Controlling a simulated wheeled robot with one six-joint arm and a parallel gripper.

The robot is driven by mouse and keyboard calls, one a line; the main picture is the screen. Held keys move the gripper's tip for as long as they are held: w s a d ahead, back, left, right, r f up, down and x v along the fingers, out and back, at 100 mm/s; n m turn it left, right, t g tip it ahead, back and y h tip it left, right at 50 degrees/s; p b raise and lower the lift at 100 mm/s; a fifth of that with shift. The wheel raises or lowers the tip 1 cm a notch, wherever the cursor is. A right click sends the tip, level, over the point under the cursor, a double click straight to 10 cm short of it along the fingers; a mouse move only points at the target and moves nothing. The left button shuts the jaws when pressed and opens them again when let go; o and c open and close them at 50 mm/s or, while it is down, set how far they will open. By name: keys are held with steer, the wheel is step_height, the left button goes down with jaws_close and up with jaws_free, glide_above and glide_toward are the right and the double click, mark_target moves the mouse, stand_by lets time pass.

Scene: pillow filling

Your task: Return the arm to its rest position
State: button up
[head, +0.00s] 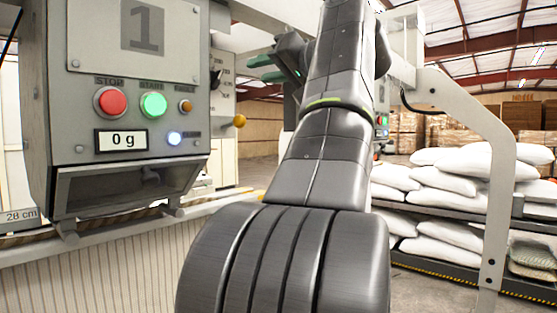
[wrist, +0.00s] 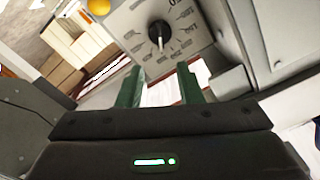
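My gripper (wrist: 156,92) shows in the wrist view with its two green fingers spread apart and nothing between them. In the head view it is partly hidden behind my raised arm, with green fingertips (head: 262,67) pointing left. The arm stands up in the middle of the head view, in front of the filling station. The gripper is near a machine panel with a black dial (wrist: 159,33). I cannot tell the exact gap between the fingers and the panel.
A grey control box (head: 130,90) marked 1 hangs at the left, with red and green buttons and a display reading 0 g. White pillows or sacks (head: 450,178) are stacked on a rack at the right. A light frame post (head: 497,200) stands before it.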

mark_target(218, 79)
steer(key=p+x, duration=0.3)
steer(key=x, duration=1)
steer(key=shift+w+a, duration=0.25)
steer(key=shift+a, duration=0.05)
steer(key=shift+d, duration=0.1)
